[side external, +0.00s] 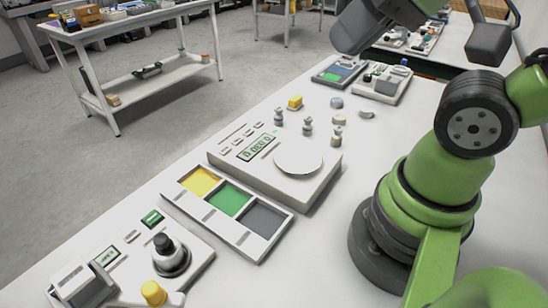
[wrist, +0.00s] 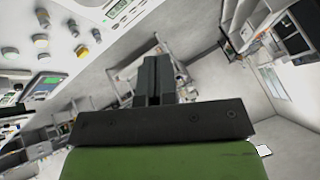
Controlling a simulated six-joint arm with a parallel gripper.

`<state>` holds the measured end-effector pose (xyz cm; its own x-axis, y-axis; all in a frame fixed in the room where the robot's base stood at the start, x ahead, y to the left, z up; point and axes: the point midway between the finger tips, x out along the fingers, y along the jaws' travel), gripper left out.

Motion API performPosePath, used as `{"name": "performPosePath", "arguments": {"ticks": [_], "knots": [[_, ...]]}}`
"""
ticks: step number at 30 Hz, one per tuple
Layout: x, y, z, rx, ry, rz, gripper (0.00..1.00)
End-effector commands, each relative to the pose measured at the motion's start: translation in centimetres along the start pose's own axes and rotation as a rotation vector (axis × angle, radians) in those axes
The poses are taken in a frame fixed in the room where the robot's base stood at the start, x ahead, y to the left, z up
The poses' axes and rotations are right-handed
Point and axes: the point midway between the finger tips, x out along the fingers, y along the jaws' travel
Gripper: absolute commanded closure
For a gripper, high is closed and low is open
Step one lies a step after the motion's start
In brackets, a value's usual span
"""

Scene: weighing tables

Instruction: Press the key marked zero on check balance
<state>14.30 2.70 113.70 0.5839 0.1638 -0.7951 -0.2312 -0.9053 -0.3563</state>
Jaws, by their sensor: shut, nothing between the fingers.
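A white balance (side external: 235,175) with a round pan (side external: 298,155), a green-lit display (side external: 257,147) and a row of small keys (side external: 237,138) stands mid-table in the side external view. Its display edge (wrist: 115,8) shows at the top of the wrist view. A second balance (side external: 200,255) at the lower left has its own display and keys. The key markings are too small to read, so I cannot tell which is the check balance. My gripper (wrist: 153,68) is shut and empty, apart from the balances. Its fingertips do not show clearly in the side external view.
A tray with yellow, green and grey sections (side external: 228,205) lies between the balances. A yellow knob-like item (side external: 153,292) is at the lower left. Another bench (side external: 130,25) stands across the floor.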

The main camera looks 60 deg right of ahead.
Motion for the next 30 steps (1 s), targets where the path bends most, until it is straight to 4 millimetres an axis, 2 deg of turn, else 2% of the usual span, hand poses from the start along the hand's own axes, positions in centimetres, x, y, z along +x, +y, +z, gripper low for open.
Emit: {"name": "performPosePath", "arguments": {"ticks": [8,11,14,20,24,30], "knots": [[0.2,0.2,-0.5,-0.013,0.007,0.015,1.00],[0.9,0.7,-1.9,-0.058,0.027,0.060,1.00],[2.1,1.6,-4.3,-0.142,0.060,0.132,1.00],[5.8,3.7,-10.1,-0.402,0.117,0.272,1.00],[9.1,5.0,-13.3,-0.607,0.133,0.322,1.00],[14.8,6.6,-16.1,-0.904,0.135,0.311,1.00]]}}
